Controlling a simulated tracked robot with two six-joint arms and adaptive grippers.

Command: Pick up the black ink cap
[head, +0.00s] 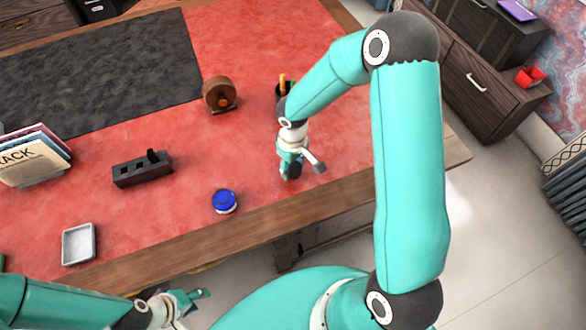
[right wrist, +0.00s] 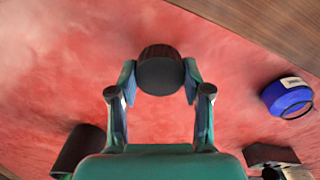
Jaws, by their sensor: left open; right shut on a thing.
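The black ink cap (right wrist: 160,73) is a round, dark piece with a ribbed side. In the right wrist view it sits between the two fingertips of my right gripper, which is shut on it. In the head view my right gripper (head: 291,170) points down over the red desk top, right of the blue-topped jar; the cap is hard to make out there. I cannot tell whether the cap is clear of the desk. My left gripper (head: 188,300) is open and empty near the bottom, in front of the desk edge.
A blue-topped jar (head: 224,201) stands near the front edge; it also shows in the right wrist view (right wrist: 288,98). A dark block holder (head: 142,170), pale tray (head: 78,244), brown roll (head: 219,95) and book rack (head: 32,157) stand leftward. Red surface between them is free.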

